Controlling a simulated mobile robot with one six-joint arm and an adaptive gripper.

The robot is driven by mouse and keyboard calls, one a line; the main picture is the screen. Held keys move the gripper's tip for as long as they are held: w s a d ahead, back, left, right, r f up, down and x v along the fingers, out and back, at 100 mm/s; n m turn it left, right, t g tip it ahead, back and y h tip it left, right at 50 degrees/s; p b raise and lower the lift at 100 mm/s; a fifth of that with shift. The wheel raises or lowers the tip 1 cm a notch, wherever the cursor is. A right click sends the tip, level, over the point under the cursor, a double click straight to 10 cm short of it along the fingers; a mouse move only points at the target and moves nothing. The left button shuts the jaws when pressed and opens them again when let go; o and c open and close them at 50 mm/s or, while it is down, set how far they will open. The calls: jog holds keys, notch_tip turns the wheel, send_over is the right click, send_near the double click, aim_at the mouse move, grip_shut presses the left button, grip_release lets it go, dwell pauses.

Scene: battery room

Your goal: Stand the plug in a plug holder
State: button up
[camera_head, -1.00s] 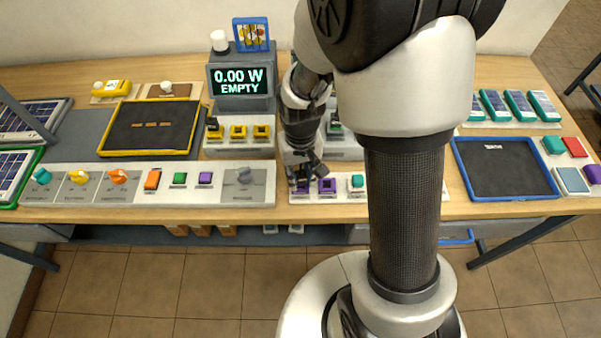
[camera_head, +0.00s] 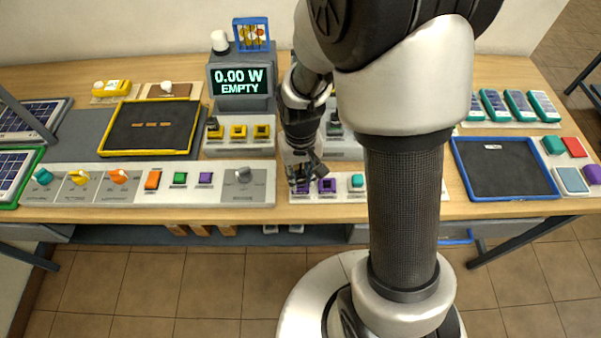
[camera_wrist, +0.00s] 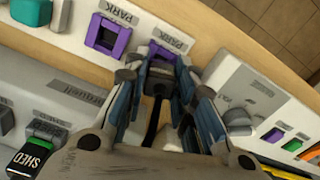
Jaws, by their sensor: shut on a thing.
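My gripper (camera_wrist: 160,80) is shut on a dark plug (camera_wrist: 160,72) with a black cable running back between the fingers. In the wrist view the plug sits right at a purple plug holder (camera_wrist: 157,50) marked PARK, which it partly covers. I cannot tell how deep the plug is in it. A second purple PARK holder (camera_wrist: 107,36) beside it is empty. In the head view my gripper (camera_head: 303,176) is low over the front strip, at its left end, hiding much of the nearest holder.
A switch panel (camera_head: 262,190) with knobs and coloured buttons lies close on the left. Behind stand yellow sockets (camera_head: 238,132) and a display (camera_head: 240,80) reading 0.00 W EMPTY. A blue-rimmed tray (camera_head: 553,183) is at right.

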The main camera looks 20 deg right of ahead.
aim_at(300, 173)
jog(key=shift+f+b, duration=0.5)
jog(key=shift+f, duration=0.1)
jog(key=o, duration=0.8)
notch_tip(300, 173, up, 11)
jog(key=p, duration=0.9)
jog(key=shift+f, duration=0.1)
dwell(0.5)
